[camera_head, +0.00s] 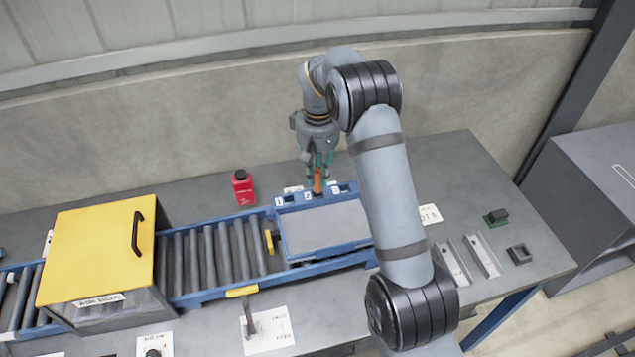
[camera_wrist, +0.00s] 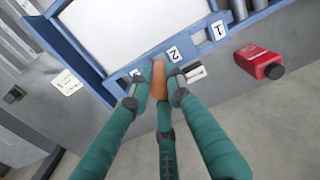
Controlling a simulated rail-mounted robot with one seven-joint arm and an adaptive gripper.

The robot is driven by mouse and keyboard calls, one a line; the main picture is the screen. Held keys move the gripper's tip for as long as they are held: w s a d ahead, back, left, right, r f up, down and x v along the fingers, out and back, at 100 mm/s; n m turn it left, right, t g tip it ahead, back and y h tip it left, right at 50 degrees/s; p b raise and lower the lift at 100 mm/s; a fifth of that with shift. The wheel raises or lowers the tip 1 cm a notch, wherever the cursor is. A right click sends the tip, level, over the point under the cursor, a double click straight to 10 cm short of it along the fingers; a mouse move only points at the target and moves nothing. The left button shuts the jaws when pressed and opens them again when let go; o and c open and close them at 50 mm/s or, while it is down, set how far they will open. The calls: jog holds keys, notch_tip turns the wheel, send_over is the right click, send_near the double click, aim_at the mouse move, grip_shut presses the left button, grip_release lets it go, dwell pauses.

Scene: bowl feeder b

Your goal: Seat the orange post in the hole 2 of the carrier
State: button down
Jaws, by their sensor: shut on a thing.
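The orange post (camera_head: 318,182) is held upright in my gripper (camera_head: 320,168) over the far edge of the blue carrier (camera_head: 282,222). In the wrist view the post (camera_wrist: 159,80) sits between the green fingers of my gripper (camera_wrist: 159,92), which are shut on it. The carrier's rim (camera_wrist: 95,77) carries number labels; label 2 (camera_wrist: 173,54) is just beside the post's tip and label 1 (camera_wrist: 218,30) is further right.
A red bottle (camera_head: 243,188) stands behind the roller conveyor (camera_head: 215,252), left of the carrier. A yellow-topped box (camera_head: 95,250) covers the conveyor at left. Metal rails (camera_head: 483,256) and small blocks lie at right.

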aim_at(318, 186)
notch_tip(318, 186, down, 4)
jog(key=shift+r+p, duration=0.1)
jog(key=shift+p, duration=0.7)
jog(key=shift+f, duration=0.2)
jog(key=shift+f+b, duration=0.25)
jog(key=shift+b, duration=0.05)
jog(key=c, duration=1.6)
grip_release()
jog(key=shift+r, duration=0.1)
notch_tip(318, 186, up, 12)
jog(key=shift+r+b, duration=0.2)
jog(key=shift+b, duration=0.25)
